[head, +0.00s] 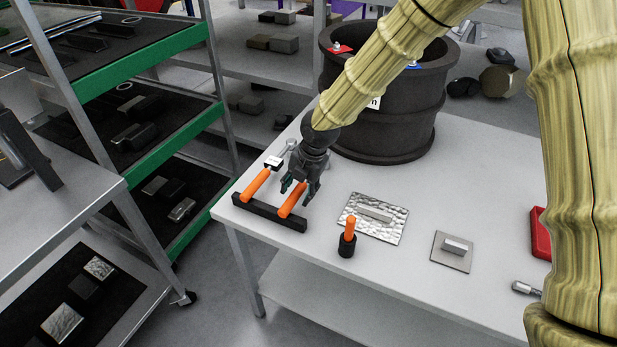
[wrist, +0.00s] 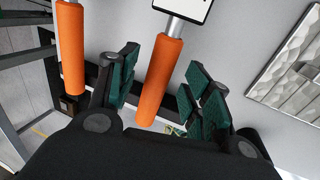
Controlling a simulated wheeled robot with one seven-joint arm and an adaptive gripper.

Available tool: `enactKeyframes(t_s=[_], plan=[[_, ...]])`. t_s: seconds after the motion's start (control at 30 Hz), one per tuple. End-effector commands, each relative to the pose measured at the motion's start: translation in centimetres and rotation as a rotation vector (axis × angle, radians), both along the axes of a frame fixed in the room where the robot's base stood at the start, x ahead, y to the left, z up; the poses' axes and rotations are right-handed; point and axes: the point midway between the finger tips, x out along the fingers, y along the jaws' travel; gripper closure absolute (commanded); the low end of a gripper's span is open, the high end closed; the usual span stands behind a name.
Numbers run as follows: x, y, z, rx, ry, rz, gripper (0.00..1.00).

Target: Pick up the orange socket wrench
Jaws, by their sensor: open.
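Two orange-handled tools lie side by side with their handle ends on a black rack (head: 268,212) at the left end of the table. The left tool's orange handle (head: 256,184) leads to a white label and a metal head; this handle also shows at the left of the wrist view (wrist: 71,45). The right tool's orange handle (head: 291,203) is under my gripper (head: 299,188). In the wrist view this handle (wrist: 160,78) lies between the open green-padded fingers, with gaps on both sides. Its far end is hidden, so I cannot tell which tool is the socket wrench.
A small orange-handled piece (head: 350,230) stands upright in a black holder. A textured metal plate (head: 392,229) and a smaller plate (head: 438,258) lie to the right. A large dark ring (head: 385,125) stands behind my gripper. A green-edged shelf rack (head: 150,150) is at left.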

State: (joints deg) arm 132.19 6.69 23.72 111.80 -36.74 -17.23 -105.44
Motion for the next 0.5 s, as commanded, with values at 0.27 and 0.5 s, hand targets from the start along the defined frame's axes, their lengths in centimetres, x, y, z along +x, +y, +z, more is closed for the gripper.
enactKeyframes(t_s=[0.27, 0.5], plan=[[0.4, 0.6, -2.4, -0.001, 0.000, 0.002, 0.51], [0.4, 0.6, -2.6, 0.000, 0.000, 0.001, 0.51]])
